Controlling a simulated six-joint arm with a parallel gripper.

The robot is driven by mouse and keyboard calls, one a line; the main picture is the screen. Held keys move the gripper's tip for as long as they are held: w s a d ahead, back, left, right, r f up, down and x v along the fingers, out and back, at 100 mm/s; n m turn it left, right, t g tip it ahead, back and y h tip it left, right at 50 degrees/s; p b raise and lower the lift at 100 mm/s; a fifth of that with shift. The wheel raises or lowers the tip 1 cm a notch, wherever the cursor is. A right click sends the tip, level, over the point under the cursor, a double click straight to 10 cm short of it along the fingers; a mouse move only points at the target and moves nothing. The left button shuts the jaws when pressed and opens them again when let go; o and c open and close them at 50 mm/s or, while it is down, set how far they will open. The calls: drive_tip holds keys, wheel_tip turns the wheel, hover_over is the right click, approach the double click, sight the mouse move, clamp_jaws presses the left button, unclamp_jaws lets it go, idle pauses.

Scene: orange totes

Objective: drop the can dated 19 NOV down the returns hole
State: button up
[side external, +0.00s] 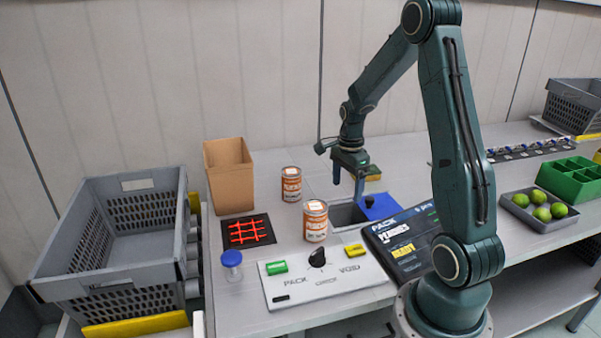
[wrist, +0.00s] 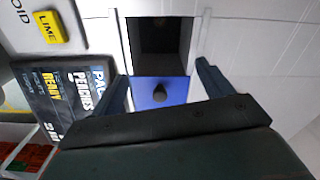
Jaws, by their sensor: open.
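Two cans with orange-and-white labels stand upright on the bench in the side view: a rear can (side external: 291,184) and a front can (side external: 315,220). Their dates are too small to read. The square hole (side external: 347,213) is open, with a dark inside (wrist: 160,45) in the wrist view. My gripper (side external: 348,185) is open and empty above the hole area, right of both cans. In the wrist view its fingers (wrist: 164,84) frame the blue cover; contact cannot be told.
A control panel (side external: 325,279) with a dial and a tilted display (side external: 404,246) stand in front. A cardboard box (side external: 229,178), a red grid on a dark mat (side external: 233,243) and a blue-capped jar (side external: 232,262) are left. A grey tote (side external: 120,240) stands far left; limes lie in a tray (side external: 516,206) right.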

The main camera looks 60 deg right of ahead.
wheel_tip(320, 180, up, 12)
drive_tip(key=shift+r, duration=0.25)
idle(0.3)
idle(0.6)
drive_tip(key=s+a+r+n+t+h, duration=0.1)
drive_tip(key=a+r+n, duration=0.2)
drive_tip(key=a+n, duration=0.4)
drive_tip(key=s+a+r+n+t, duration=0.1)
drive_tip(key=a+r+n, duration=0.25)
drive_tip(key=a, duration=0.45)
drive_tip(key=s+a+n+t+y, duration=0.1)
drive_tip(key=s+a+n+t, duration=0.2)
drive_tip(key=s+a+n, duration=0.6)
drive_tip(key=a+f+n, duration=0.1)
drive_tip(key=a+n, duration=0.2)
drive_tip(key=n, duration=0.2)
drive_tip(key=shift+s+t, duration=0.3)
drive_tip(key=shift+s, duration=0.1)
